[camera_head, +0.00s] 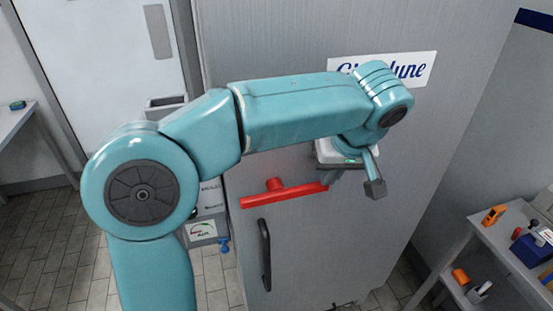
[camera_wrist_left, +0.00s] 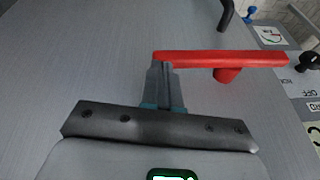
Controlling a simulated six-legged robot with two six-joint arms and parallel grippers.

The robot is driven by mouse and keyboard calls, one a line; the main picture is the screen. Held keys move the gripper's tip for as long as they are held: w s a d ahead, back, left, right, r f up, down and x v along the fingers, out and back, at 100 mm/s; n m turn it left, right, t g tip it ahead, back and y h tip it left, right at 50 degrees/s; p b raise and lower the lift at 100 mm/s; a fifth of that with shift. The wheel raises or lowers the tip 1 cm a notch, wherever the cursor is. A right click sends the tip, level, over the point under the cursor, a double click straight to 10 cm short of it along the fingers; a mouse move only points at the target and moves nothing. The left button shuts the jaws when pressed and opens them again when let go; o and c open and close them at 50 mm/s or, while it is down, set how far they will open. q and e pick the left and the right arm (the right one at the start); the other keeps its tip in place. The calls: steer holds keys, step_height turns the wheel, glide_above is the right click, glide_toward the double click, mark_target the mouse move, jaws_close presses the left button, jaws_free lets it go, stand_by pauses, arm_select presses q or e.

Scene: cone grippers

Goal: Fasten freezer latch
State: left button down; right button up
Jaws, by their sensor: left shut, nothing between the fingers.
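The freezer latch is a red bar (camera_head: 290,194) on a round red pivot, mounted on the grey freezer door (camera_head: 340,250). The bar lies nearly level, its right end slightly higher in the head view. It also shows in the left wrist view (camera_wrist_left: 225,58), with the pivot below it. My left gripper (camera_wrist_left: 161,66) is shut and empty, its fingertips at the bar's free end. I cannot tell whether they touch it. In the head view my left gripper (camera_head: 331,179) is partly hidden by my wrist. My right gripper is not in view.
A black door handle (camera_head: 265,254) stands out below the latch. A gauge panel (camera_head: 202,230) with a blue valve is left of the freezer. A shelf cart (camera_head: 510,255) with tools stands at right, a table (camera_head: 18,116) at far left.

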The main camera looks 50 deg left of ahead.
arm_select(q)
steer(key=shift+s+d+f, duration=0.1)
steer(key=shift+f, duration=0.35)
steer(key=shift+d+f, duration=0.1)
steer(key=shift+f, duration=0.05)
stand_by(0.3)
